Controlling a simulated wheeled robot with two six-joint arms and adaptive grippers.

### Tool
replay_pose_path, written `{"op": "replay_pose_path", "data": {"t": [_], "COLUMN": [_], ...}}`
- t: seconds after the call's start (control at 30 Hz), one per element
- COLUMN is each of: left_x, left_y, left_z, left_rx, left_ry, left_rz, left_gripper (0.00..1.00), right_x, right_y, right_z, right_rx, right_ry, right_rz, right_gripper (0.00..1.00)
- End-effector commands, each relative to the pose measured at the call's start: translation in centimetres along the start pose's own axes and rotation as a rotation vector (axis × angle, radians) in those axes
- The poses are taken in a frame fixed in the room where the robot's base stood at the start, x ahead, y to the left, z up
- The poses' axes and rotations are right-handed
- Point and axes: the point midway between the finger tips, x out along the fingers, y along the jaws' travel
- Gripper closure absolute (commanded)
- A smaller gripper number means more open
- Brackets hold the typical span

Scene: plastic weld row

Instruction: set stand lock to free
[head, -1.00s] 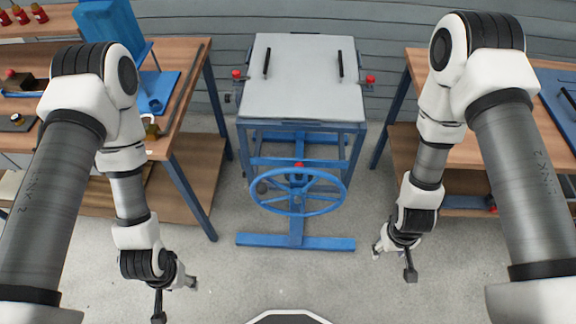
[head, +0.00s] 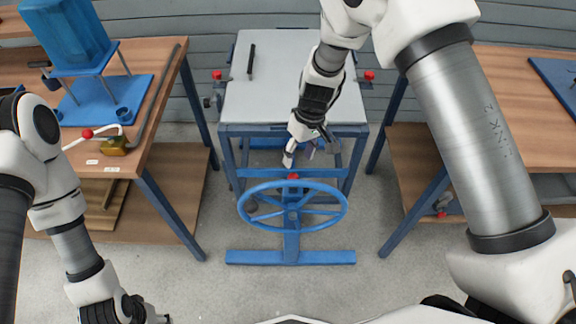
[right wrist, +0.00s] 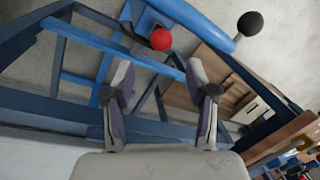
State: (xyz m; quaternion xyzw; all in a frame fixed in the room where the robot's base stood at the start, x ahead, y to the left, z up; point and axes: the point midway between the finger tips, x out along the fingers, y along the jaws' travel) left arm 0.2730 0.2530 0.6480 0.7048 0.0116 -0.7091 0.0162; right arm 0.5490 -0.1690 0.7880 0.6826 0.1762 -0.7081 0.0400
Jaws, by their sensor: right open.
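A blue handwheel (head: 255,222) stands in front of a blue-framed stand with a grey top (head: 265,100). No label tells which part is the stand lock. My right gripper (head: 299,154) is open and empty, just above and behind the red knob. In the right wrist view its fingers (right wrist: 160,78) point toward the knob, apart from it. My left gripper (head: 152,318) is cut off at the bottom edge.
Red knobs flank the top at left (head: 217,75) and right (head: 369,75). Wooden benches stand at left (head: 160,85) and right (head: 490,130). A black ball (right wrist: 250,23) sits on the wheel.

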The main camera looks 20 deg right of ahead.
Motion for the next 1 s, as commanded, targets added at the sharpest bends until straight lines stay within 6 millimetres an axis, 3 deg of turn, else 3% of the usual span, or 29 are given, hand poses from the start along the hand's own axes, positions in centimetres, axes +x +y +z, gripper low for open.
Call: {"op": "replay_pose_path", "data": {"t": [0.17, 0.4, 0.5, 0.77, 0.93, 1.0], "left_x": [-0.1, -0.3, -0.4, -0.3, -0.3, -0.3], "left_y": [0.0, 0.0, 0.0, 0.0, 0.0, 0.0], "left_z": [0.1, 0.1, 0.1, 0.1, 0.1, 0.1], "left_rx": [0.0, 0.0, 0.0, 0.0, 0.0, 0.0], "left_ry": [-0.002, -0.002, -0.002, -0.002, -0.002, -0.002], "left_rz": [0.0, 0.0, 0.0, 0.0, 0.0, 0.0], "left_gripper": [0.46, 0.46, 0.46, 0.46, 0.46, 0.46], "right_x": [1.8, 6.4, 7.5, 7.8, 7.8, 7.8], "right_y": [0.0, 0.0, 0.0, 0.0, 0.0, 0.0], "right_z": [0.1, 0.1, 0.1, 0.0, 0.1, 0.1], "right_rx": [0.0, 0.001, -0.001, 0.0, 0.0, 0.0], "right_ry": [-0.004, -0.004, -0.002, -0.001, -0.001, -0.001], "right_rz": [-0.001, -0.001, 0.0, 0.001, 0.001, 0.001], "right_gripper": [0.43, 0.43, 0.43, 0.43, 1.0, 1.0]}}
